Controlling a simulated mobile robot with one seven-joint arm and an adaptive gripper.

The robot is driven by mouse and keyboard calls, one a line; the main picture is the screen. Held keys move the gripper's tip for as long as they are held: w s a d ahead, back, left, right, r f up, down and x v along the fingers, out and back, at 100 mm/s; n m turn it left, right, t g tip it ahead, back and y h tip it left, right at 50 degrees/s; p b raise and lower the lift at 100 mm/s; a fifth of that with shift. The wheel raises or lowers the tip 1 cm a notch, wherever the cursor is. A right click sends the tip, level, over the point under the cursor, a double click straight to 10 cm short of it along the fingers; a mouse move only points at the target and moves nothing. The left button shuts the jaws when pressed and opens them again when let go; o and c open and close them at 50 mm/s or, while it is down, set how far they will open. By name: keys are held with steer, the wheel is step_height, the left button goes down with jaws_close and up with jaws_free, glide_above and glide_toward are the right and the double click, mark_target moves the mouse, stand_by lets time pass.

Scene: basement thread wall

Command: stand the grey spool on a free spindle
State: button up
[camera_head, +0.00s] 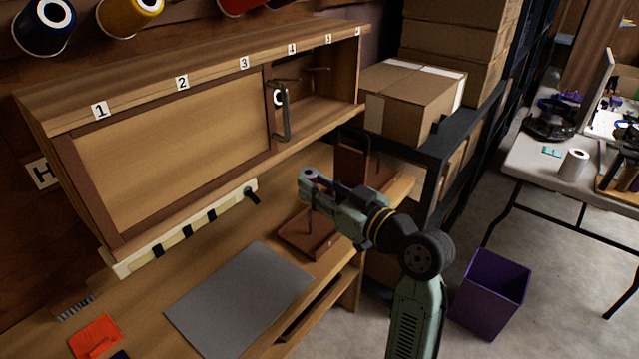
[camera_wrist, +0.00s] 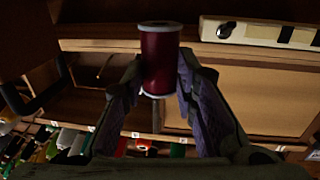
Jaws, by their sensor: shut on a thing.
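My gripper (camera_head: 318,186) is above the right part of the bench, in front of the wall cabinet. In the wrist view my gripper (camera_wrist: 160,85) is shut on a spool (camera_wrist: 162,62) with pale grey ends, its thread looking dark red in this light. No plainly grey thread shows on it. The spool is between both fingers and clear of the cabinet. In the cabinet's open right part a peg-like spindle (camera_head: 316,69) shows, with no spool visible on it.
The cabinet's sliding panel (camera_head: 170,150) covers the left bays under labels 1 to 3. A brown wooden stand (camera_head: 300,240) is below my gripper. A grey mat (camera_head: 235,300) lies on the bench. Cartons (camera_head: 415,90) stand at right; a purple bin (camera_head: 490,285) is on the floor.

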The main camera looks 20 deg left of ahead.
step_height(320, 180, down, 8)
steer(key=b, duration=0.4)
steer(key=shift+b, duration=0.4)
steer(key=shift+f+b, duration=0.55)
steer(key=shift+b, duration=0.05)
steer(key=shift+f+b, duration=0.2)
steer(key=shift+b, duration=0.2)
steer(key=shift+f, duration=0.15)
steer(key=o, duration=0.8)
